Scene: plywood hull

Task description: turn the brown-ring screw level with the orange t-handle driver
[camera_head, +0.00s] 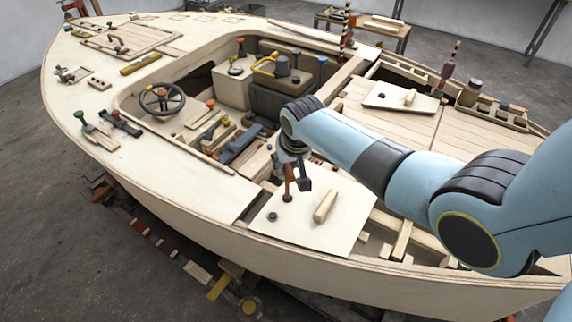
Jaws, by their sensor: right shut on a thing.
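My right gripper (297,186) hangs from the blue arm that comes in from the right, above a pale plywood panel (340,236) at the near side of the hull. It is shut on the orange t-handle driver (288,181), which shows as a small upright orange-brown shape beside the dark fingers. Its lower end is close over the panel; I cannot tell whether it touches. A small dark screw head (272,216) shows on the panel, left of the driver; its ring colour is too small to tell. My left gripper is not in view.
A light wooden cylinder (325,206) lies on the panel just right of the gripper. Open frames and loose blocks lie behind the panel. A steering wheel (161,98) and a seat box (281,92) stand farther back. The panel's front part is clear.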

